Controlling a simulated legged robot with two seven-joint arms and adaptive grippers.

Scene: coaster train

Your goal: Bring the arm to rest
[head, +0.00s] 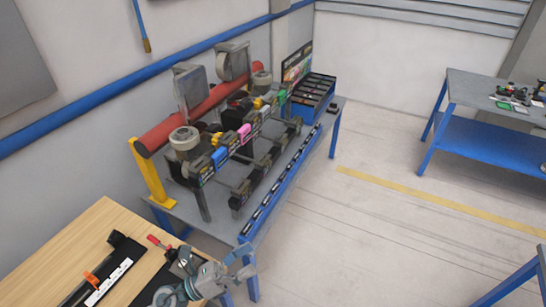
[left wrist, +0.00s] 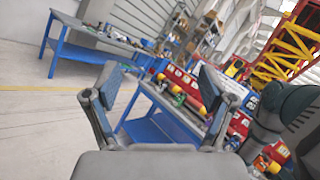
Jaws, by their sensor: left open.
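My left gripper (head: 240,264) is at the bottom of the head view, over the right edge of the wooden table (head: 93,222). In the left wrist view the two fingers of my left gripper (left wrist: 158,84) stand wide apart with nothing between them. The fingers point out over the room, toward blue-framed benches in the background. My right gripper does not show in either view.
A grey workbench (head: 225,205) with a train-like assembly and a red tube (head: 185,120) stands ahead along the wall. A clamp with a red handle (head: 158,243) is close to my left gripper. A blue-framed table (head: 480,92) stands far right. Open floor (head: 340,235) lies between.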

